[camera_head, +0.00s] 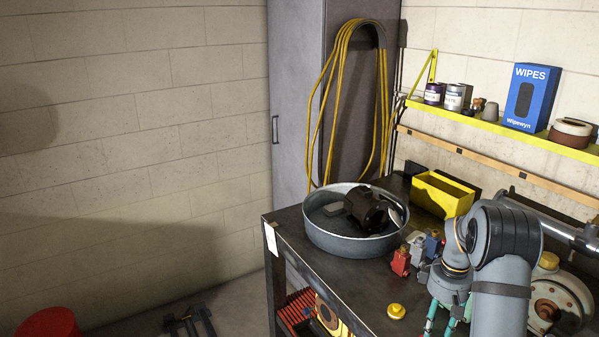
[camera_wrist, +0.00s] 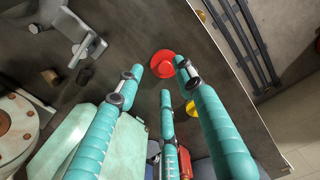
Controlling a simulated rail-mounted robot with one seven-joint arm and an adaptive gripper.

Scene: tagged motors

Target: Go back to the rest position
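My gripper (camera_head: 444,318) is at the bottom right of the head view, over the front part of the dark workbench (camera_head: 345,290). Its teal fingers point down and the picture's lower edge cuts them. In the wrist view my gripper (camera_wrist: 160,78) has its three fingers spread apart, with nothing held between them. A round red knob-like part (camera_wrist: 163,64) shows beyond the fingertips, on the bench. A yellow part (camera_wrist: 191,108) is partly hidden behind a finger.
A round metal basin (camera_head: 335,240) with a dark motor (camera_head: 366,208) in it stands left of my arm. Small red and blue blocks (camera_head: 401,262), a yellow button (camera_head: 396,311) and a yellow bin (camera_head: 442,192) are nearby. A shelf (camera_head: 500,129) runs along the wall.

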